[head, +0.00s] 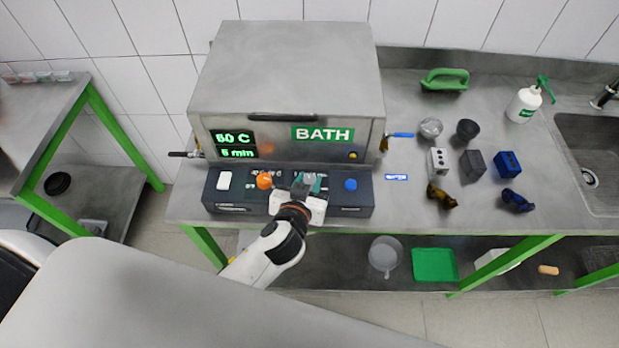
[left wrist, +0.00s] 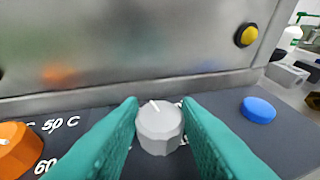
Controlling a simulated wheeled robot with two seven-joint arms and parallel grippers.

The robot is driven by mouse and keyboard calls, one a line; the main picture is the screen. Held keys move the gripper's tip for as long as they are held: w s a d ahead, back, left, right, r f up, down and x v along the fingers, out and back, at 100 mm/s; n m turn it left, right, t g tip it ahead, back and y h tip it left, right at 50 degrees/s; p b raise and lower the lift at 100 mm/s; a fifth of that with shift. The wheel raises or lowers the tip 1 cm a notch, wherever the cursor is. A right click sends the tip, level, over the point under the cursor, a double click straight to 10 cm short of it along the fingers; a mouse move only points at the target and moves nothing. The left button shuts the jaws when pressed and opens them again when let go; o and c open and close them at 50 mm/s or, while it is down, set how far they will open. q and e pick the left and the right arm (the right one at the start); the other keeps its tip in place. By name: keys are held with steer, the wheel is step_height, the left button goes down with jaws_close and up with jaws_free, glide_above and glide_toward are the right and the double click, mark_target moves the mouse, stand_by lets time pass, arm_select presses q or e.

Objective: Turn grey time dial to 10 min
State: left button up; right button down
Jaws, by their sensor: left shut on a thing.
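The grey time dial (left wrist: 159,130) sits on the dark control panel (left wrist: 285,140), its white pointer line aimed up and slightly left in the left wrist view. My left gripper (head: 308,184) is over the panel in the head view and hides most of the dial there. In the left wrist view its two green fingers (left wrist: 160,122) are shut on the dial, one on each side. The fingers cover most of the time markings. My right gripper is not in view.
An orange dial (head: 264,180) stands left of my gripper and a blue button (head: 351,185) right of it. A white switch (head: 224,180) is at the panel's left end. A yellow button (left wrist: 246,35) is on the bath front. Several small objects stand on the bench at right.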

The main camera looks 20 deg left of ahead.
arm_select(q)
steer(key=m+h+p, duration=0.2)
steer(key=h, duration=0.1)
steer(key=m+h+p, duration=0.1)
steer(key=shift+a+r+m+g, duration=0.3)
steer(key=shift+a+m, duration=0.1)
steer(key=m+h+p, duration=0.1)
steer(key=m+g+h+p, duration=0.1)
steer(key=h, duration=0.1)
steer(key=shift+w+a+f+m, duration=0.1)
steer(key=shift+w+a+m, duration=0.1)
steer(key=shift+m, duration=0.2)
steer(key=shift+w+f+m+g+h, duration=0.1)
steer(key=shift+m+g+h, duration=1)
steer(key=shift+m+h, duration=0.5)
steer(key=shift+h, duration=0.3)
steer(key=o, duration=1)
steer(key=shift+f, duration=0.1)
steer(key=b+v, duration=0.2)
steer(key=v, duration=0.8)
steer(key=shift+s+a, duration=0.2)
steer(key=shift+s+a+r, duration=0.4)
steer(key=shift+a+r, duration=0.05)
steer(key=shift+r, duration=0.1)
